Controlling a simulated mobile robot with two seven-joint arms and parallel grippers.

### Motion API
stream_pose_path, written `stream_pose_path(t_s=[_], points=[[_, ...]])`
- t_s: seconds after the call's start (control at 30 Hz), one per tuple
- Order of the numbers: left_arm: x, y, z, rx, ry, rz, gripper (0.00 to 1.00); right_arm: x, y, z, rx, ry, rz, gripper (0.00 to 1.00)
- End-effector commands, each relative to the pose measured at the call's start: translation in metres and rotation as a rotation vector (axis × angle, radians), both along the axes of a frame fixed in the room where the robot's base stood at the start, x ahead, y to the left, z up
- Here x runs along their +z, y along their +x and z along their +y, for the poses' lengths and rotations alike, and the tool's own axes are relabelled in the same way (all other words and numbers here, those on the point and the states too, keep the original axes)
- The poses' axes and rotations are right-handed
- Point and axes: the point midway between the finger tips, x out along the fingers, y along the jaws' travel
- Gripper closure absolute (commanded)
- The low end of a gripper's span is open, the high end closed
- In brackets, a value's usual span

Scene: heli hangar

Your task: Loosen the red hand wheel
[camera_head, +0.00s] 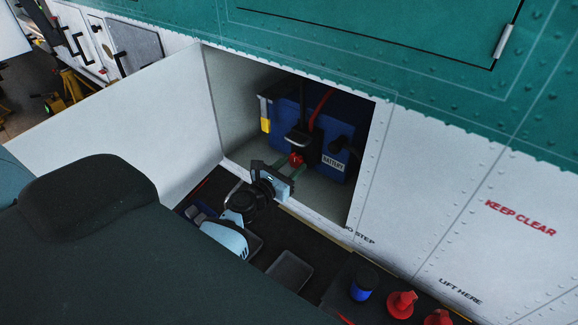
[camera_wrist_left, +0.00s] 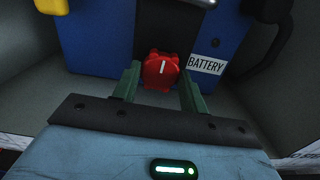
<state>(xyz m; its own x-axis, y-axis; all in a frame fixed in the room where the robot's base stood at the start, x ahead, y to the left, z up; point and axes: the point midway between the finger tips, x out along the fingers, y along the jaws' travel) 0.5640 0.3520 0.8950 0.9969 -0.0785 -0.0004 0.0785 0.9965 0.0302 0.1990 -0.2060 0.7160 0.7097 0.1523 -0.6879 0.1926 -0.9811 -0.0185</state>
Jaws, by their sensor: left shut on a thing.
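The red hand wheel (camera_head: 296,160) is at the front of the blue battery (camera_head: 281,125) in the open bay of the white and teal hull. In the left wrist view the red hand wheel (camera_wrist_left: 161,70) carries a white line that stands nearly upright. My left gripper (camera_head: 286,168) reaches into the bay at the battery's front. Its two green fingers (camera_wrist_left: 159,80) stand on either side of the wheel and are shut on it. The wheel's back is hidden. My right gripper is not in view.
The bay's frame and its open white door (camera_head: 120,120) bound the space around my left arm. A black clamp bar (camera_head: 298,137) and a red cable (camera_head: 322,106) are close above the wheel. Below are a grey tray (camera_head: 290,271), a blue-capped jar (camera_head: 363,283) and red parts (camera_head: 401,304).

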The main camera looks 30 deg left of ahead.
Motion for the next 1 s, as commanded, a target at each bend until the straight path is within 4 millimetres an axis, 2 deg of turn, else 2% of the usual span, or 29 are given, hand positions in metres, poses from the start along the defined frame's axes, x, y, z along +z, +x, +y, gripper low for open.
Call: stream_pose_path(t_s=[0.63, 0.67, 0.8, 1.0], points=[[0.0008, 0.0004, -0.0004, 0.000, -0.049, 0.002, 0.80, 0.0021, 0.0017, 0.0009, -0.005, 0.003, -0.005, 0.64], [0.0008, 0.0004, -0.0004, 0.000, -0.049, 0.002, 0.53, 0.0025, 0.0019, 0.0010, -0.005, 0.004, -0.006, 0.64], [0.0007, 0.0003, -0.0002, 0.000, -0.048, 0.002, 0.35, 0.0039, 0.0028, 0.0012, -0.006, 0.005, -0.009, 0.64], [0.0004, 0.0002, 0.0000, 0.000, -0.046, 0.003, 0.35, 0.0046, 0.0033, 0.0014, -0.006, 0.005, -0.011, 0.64]])
